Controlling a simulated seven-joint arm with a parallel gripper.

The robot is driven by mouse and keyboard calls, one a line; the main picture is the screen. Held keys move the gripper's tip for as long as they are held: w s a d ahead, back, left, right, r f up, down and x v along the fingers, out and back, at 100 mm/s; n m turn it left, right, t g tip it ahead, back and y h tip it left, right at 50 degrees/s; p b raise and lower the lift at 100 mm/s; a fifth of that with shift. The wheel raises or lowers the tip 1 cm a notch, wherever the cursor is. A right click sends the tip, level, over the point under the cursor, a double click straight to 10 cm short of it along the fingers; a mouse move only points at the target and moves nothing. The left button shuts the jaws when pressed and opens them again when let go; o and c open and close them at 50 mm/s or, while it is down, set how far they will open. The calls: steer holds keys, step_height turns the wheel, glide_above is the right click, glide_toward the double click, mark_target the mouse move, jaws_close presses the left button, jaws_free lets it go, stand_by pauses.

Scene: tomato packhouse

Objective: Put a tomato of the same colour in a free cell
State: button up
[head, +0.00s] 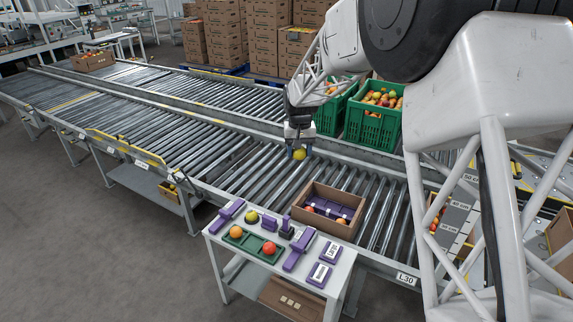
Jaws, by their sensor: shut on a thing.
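My gripper (300,153) is shut on a yellow tomato (299,155) and holds it over the roller conveyor, behind the open cardboard box. The cardboard box (311,225) sits on the rollers and has a purple insert (334,212) with cells. An orange-red tomato (309,209) is at its left and another tomato (341,221) at its front right; other cells look empty, but the far ones are hard to make out. On the white side table, a green tray (254,246) holds an orange tomato (235,232) and a red tomato (269,248).
The white table (222,228) also carries several purple fixtures (300,250) and labelled plates. Green crates (372,130) full of mixed tomatoes stand beyond the conveyor, right of my gripper. Stacked cartons (213,35) are at the back. Rollers left of the box are clear.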

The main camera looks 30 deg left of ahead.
steer(key=w+d+f+m, duration=0.2)
steer(key=w+f, duration=0.3)
steer(key=f, duration=0.6)
steer(key=w+d+f+m, duration=0.2)
steer(key=w+f, duration=0.3)
steer(key=f, duration=0.6)
steer(key=w+d+f+m, duration=0.2)
steer(key=w+f, duration=0.3)
steer(key=f, duration=0.5)
steer(key=shift+f+m, duration=0.3)
steer(key=shift+f, duration=0.1)
steer(key=shift+f, duration=0.25)
steer(key=shift+f, duration=3.2)
steer(key=o, duration=0.8)
steer(key=c, duration=0.3)
